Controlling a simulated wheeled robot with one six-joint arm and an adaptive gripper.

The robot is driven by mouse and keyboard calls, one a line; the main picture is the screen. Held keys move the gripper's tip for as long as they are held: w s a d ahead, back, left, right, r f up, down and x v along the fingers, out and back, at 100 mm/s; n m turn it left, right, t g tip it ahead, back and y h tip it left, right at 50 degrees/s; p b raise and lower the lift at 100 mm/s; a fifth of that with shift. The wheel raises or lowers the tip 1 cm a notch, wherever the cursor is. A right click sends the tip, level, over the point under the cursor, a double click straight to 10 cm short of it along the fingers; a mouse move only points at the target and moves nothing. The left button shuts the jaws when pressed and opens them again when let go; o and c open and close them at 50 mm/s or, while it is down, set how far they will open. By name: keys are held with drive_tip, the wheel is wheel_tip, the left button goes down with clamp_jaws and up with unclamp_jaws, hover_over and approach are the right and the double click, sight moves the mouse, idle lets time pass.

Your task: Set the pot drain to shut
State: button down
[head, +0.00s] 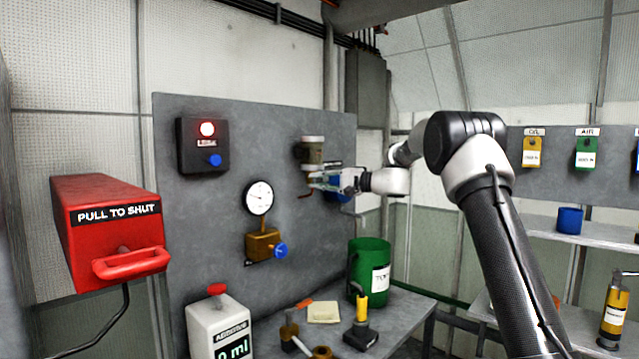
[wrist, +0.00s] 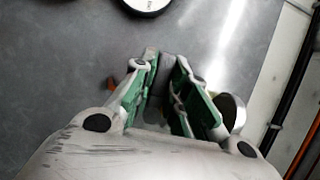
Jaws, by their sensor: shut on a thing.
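The pot (head: 312,152), a cylinder with a pale cap and a murky olive body, is mounted on the grey panel. A short copper-coloured pipe (head: 305,194) shows below it. My gripper (head: 320,179) is at the pot's lower end, reaching in from the right. In the wrist view, my gripper's green-sided fingers (wrist: 163,82) are close together on something at the pot's underside, where the drain is. The fingers hide the drain's handle, so its position cannot be told. Small orange-brown bits show beside the fingers.
A blue part (head: 338,190) is partly hidden behind my gripper. A gauge (head: 259,197) and a brass valve with a blue knob (head: 263,245) are left on the panel. A green container (head: 368,262) stands below. A red pull box (head: 110,230) juts out at left.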

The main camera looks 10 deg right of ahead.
idle(0.5)
drive_tip(key=c, duration=1.4)
unclamp_jaws()
drive_tip(key=v, duration=0.8)
